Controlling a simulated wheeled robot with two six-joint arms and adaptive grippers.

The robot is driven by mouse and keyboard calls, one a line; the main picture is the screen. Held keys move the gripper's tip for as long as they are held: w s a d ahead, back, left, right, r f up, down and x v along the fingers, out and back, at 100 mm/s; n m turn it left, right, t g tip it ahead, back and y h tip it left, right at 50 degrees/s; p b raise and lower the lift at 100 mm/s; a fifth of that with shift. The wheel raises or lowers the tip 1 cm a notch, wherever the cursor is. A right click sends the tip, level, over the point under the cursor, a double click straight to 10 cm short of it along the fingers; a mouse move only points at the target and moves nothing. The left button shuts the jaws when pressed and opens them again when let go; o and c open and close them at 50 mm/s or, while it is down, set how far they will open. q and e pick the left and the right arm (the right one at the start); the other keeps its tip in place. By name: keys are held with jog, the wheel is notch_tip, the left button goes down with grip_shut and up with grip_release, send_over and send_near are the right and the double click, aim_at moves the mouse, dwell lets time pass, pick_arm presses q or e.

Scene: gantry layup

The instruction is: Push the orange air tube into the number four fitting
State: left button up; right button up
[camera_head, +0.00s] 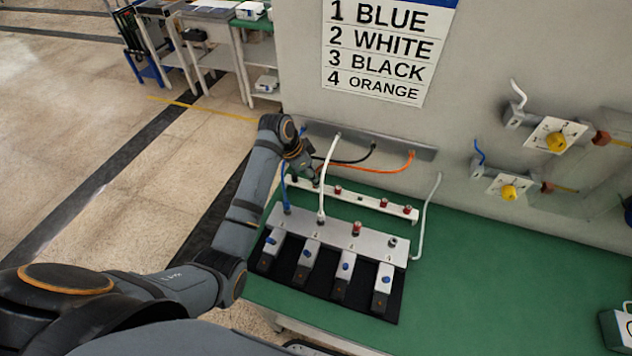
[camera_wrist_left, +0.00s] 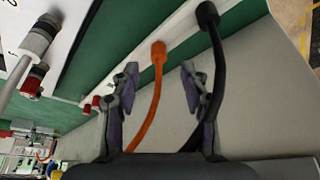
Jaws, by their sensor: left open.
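The orange tube (camera_head: 385,167) arcs from the wall bracket toward my left gripper (camera_head: 303,166), near the left end of the pale rail. In the left wrist view, its orange end (camera_wrist_left: 158,52) is at a pale strip. My left gripper (camera_wrist_left: 160,85) is open, with the orange tube between its fingers, not clamped. The black tube (camera_wrist_left: 215,70) passes by the right finger. On the metal manifold (camera_head: 337,234), the fitting at the far right (camera_head: 392,242), apparently number four, has no tube. My right gripper is not in view.
The blue tube (camera_head: 285,190) and white tube (camera_head: 323,185) run to the two left manifold fittings. The third fitting (camera_head: 356,229) has a red collar and no tube.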

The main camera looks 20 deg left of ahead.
pick_arm(q)
jog(key=x, duration=0.3)
jog(key=shift+d+f+p, duration=0.15)
jog(key=shift+f+p, duration=0.15)
jog(key=shift+f, duration=0.05)
jog(key=c, duration=0.6)
grip_shut()
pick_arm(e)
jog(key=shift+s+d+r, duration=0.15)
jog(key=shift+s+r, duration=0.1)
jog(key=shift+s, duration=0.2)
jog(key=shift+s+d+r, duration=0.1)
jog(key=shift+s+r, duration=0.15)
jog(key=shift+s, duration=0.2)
pick_arm(q)
jog(key=shift+r, duration=0.1)
